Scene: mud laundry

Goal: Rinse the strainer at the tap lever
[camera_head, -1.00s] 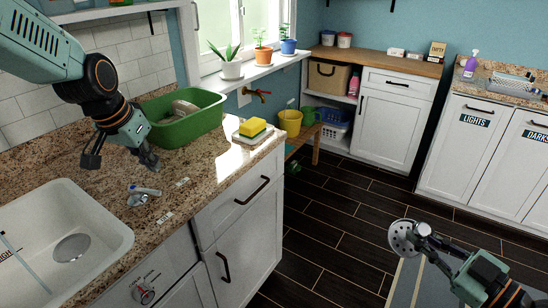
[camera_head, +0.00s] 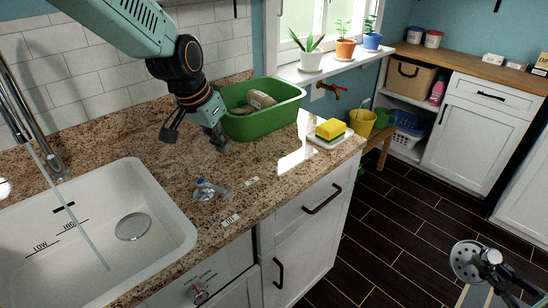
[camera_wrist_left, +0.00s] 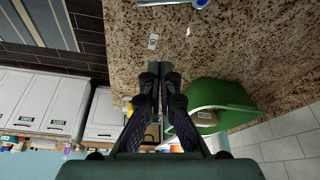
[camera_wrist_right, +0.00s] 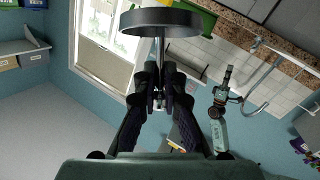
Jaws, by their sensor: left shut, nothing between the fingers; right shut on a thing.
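The strainer (camera_head: 466,260) is a round, perforated metal disc at the lower right of the head view, above the dark floor. My right gripper (camera_head: 492,262) is shut on its handle; the right wrist view shows the strainer (camera_wrist_right: 160,20) edge-on beyond the fingers (camera_wrist_right: 160,100). The tap lever (camera_head: 206,188), metal with a blue part, stands on the granite counter right of the sink. It also shows at the top of the left wrist view (camera_wrist_left: 198,3). My left gripper (camera_head: 195,140) is shut and empty above the counter, behind the lever. A thin water stream (camera_head: 80,225) falls into the sink.
The white sink (camera_head: 178,232) has a round drain and LOW and HIGH marks. A chrome faucet (camera_head: 30,115) rises behind it. A green tub (camera_head: 265,125) with a rounded item inside and a yellow sponge (camera_head: 330,129) on a tray occupy the far counter. Open floor lies right of the counter.

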